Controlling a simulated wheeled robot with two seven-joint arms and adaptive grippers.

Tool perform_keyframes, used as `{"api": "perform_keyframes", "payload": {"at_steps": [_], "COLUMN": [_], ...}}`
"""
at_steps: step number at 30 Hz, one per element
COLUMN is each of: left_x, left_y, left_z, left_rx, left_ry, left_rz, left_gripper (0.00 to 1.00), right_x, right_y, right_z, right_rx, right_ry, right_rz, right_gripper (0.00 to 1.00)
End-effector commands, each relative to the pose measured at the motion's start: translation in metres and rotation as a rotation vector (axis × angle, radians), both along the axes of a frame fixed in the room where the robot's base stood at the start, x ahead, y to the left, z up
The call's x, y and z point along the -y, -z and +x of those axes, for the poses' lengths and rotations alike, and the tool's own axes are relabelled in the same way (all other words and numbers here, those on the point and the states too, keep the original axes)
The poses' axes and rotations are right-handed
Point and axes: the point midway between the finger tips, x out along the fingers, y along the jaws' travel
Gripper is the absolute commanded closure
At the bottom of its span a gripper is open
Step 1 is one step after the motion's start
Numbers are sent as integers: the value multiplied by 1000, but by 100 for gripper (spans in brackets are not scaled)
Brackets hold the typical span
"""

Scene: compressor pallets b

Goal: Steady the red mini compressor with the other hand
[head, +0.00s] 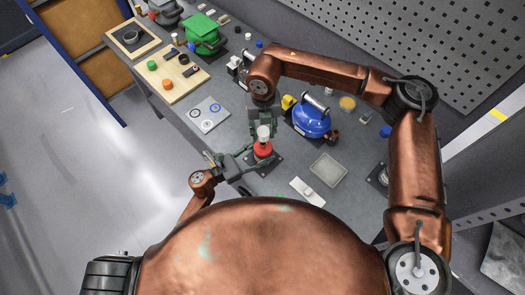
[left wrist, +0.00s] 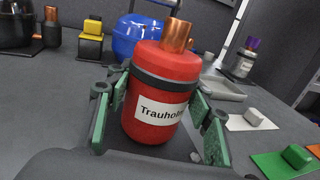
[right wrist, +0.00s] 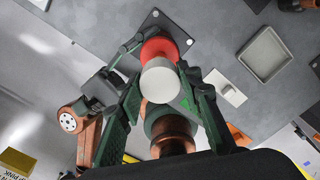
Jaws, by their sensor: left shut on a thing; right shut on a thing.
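The red mini compressor (head: 263,150) stands upright on a dark base plate at the near edge of the bench. In the left wrist view its red body (left wrist: 157,95) with a black band and a white label fills the middle, with a copper stub on top. My left gripper (head: 250,158) is shut on the red body, one green-padded finger on each side. My right gripper (head: 263,124) comes from above and is shut on a pale cylinder (right wrist: 160,80) directly over the red compressor. I cannot tell whether the cylinder touches the compressor.
A blue compressor (head: 311,121) and a yellow block (head: 288,102) stand behind. A grey tray (head: 328,169) and a white plate (head: 307,191) lie to the right. A green compressor (head: 203,33) and wooden boards (head: 172,84) are at the far left.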

Motion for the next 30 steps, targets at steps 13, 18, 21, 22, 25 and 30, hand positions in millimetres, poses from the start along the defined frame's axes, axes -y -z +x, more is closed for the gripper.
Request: {"api": "perform_keyframes", "payload": {"at_steps": [13, 18, 21, 22, 25, 30], "left_x": [-1, -1, -1, -1, -1, -1], "left_y": [7, 7, 7, 7, 7, 7], "left_z": [-2, -2, -2, -2, -2, -2], "left_rx": [-9, -9, -9, -9, -9, -9], "left_ry": [-1, -1, -1, -1, -1, -1], "left_rz": [9, 9, 9, 9, 9, 9], "left_gripper": [81, 81, 81, 81, 81, 81], "right_x": [28, 39, 45, 47, 54, 65], "right_y": [-14, -19, -23, -24, -27, -33], "right_z": [8, 11, 13, 14, 16, 19], "right_rx": [1, 1, 0, 0, 0, 1], "right_ry": [2, 2, 1, 1, 2, 2], "right_rz": [0, 0, 0, 0, 0, 0], "right_gripper": [96, 96, 96, 96, 96, 96]}}
